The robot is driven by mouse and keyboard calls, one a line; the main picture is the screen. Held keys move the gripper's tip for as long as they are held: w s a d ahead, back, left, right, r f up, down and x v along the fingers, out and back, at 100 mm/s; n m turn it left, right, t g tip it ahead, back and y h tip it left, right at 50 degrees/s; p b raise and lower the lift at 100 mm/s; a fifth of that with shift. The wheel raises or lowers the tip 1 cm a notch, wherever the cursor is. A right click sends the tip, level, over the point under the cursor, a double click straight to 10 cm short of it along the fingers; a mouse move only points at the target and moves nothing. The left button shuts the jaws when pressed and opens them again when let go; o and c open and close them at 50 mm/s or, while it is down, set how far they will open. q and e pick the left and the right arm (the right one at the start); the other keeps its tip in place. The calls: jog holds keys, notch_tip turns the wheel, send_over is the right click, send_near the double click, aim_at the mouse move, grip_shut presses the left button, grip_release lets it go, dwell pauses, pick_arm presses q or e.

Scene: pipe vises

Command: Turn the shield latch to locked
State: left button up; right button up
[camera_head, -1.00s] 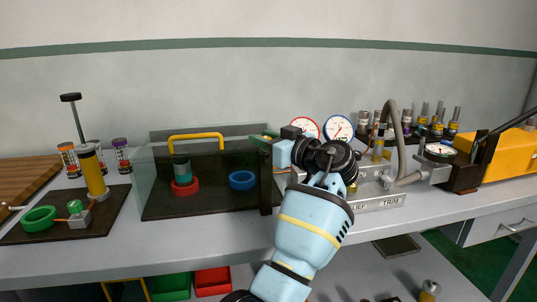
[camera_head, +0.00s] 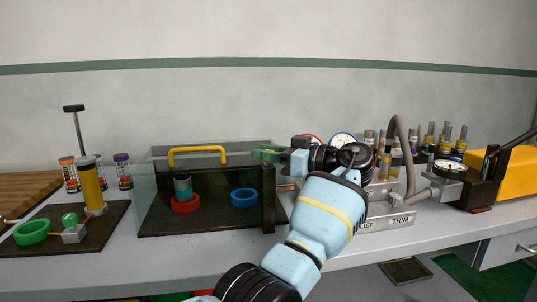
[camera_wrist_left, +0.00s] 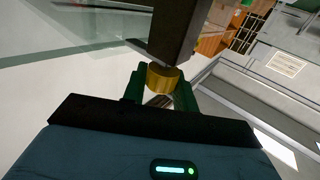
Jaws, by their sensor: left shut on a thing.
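The clear shield (camera_head: 150,190) with a yellow handle (camera_head: 197,150) stands over a dark base on the bench. A dark upright post (camera_head: 268,205) is at its front right corner. My left gripper (camera_head: 268,154) is at the top of this post, its green fingers at the post's upper end. In the left wrist view, the left gripper (camera_wrist_left: 160,93) is shut on a brass knob (camera_wrist_left: 163,76), seemingly the shield latch, beside a dark bar (camera_wrist_left: 176,28). The fingers hide part of the knob, and I cannot read the latch position. My right gripper is out of view.
Behind the shield's clear panel are a red ring (camera_head: 185,205) and a blue ring (camera_head: 244,198). A yellow cylinder (camera_head: 91,188) stands on a dark mat at left. Right of my arm are a curved grey hose (camera_head: 411,150) and a yellow machine (camera_head: 505,172).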

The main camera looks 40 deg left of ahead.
pick_arm(q)
jog(key=o, duration=0.8)
jog(key=shift+a, duration=0.1)
jog(key=shift+c, duration=0.2)
jog(key=shift+o, duration=0.9)
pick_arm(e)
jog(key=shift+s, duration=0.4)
pick_arm(q)
jog(key=b+v, duration=0.1)
jog(key=v, duration=0.7)
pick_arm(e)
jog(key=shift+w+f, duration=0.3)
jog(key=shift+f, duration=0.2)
pick_arm(q)
jog(key=shift+s, duration=0.1)
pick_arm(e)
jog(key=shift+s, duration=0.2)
pick_arm(q)
jog(key=shift+r, duration=0.1)
